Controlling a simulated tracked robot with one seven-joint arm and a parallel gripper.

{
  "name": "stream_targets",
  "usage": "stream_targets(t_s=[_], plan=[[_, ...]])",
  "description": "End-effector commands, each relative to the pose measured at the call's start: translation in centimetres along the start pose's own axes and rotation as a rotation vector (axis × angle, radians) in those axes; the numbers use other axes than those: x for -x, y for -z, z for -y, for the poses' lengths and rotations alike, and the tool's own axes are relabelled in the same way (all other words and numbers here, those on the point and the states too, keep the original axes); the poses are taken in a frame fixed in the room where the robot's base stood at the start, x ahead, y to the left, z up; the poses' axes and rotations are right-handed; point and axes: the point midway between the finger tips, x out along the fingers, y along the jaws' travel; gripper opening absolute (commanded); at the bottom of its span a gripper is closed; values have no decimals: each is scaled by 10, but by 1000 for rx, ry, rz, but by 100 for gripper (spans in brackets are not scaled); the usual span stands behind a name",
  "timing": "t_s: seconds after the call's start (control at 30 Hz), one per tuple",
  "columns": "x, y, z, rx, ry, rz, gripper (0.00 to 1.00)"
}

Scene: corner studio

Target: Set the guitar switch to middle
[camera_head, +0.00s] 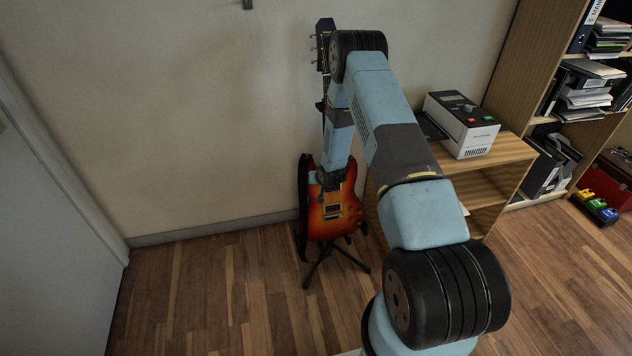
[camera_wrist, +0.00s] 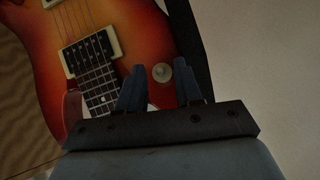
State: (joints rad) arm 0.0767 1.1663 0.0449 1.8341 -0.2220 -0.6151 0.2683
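The electric guitar (camera_head: 333,207) has an orange-red sunburst body and stands upright on a black stand against the wall. Its upper body, strings and metal pickup (camera_wrist: 87,52) fill the left of the wrist view. A round cream disc with a small knob, which looks like the guitar switch (camera_wrist: 162,72), sits on the body near its edge. Its setting is too small to tell. My gripper (camera_wrist: 160,65) is open, with one finger on each side of the switch in the wrist view. Contact cannot be told. In the head view my arm hides part of the guitar.
A wooden shelf unit (camera_head: 512,152) stands close to the right of the guitar, with a white-and-black device (camera_head: 462,124) on top. A bookcase (camera_head: 507,72) is at the far right, with colourful pedals (camera_head: 596,207) on the floor. Floor left of the guitar is clear.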

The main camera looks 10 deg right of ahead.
Motion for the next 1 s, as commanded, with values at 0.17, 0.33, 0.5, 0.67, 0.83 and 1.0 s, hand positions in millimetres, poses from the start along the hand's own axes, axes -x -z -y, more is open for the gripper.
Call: stream_targets(t_s=[0.17,0.33,0.5,0.67,0.83,1.0], plan=[[4,0,0,0,0,0,35],[23,1,0,-1,0,-1,35],[55,1,0,-1,0,-1,35],[86,0,0,0,0,0,35],[113,0,0,-1,0,-1,35],[130,0,0,-1,0,0,35]])
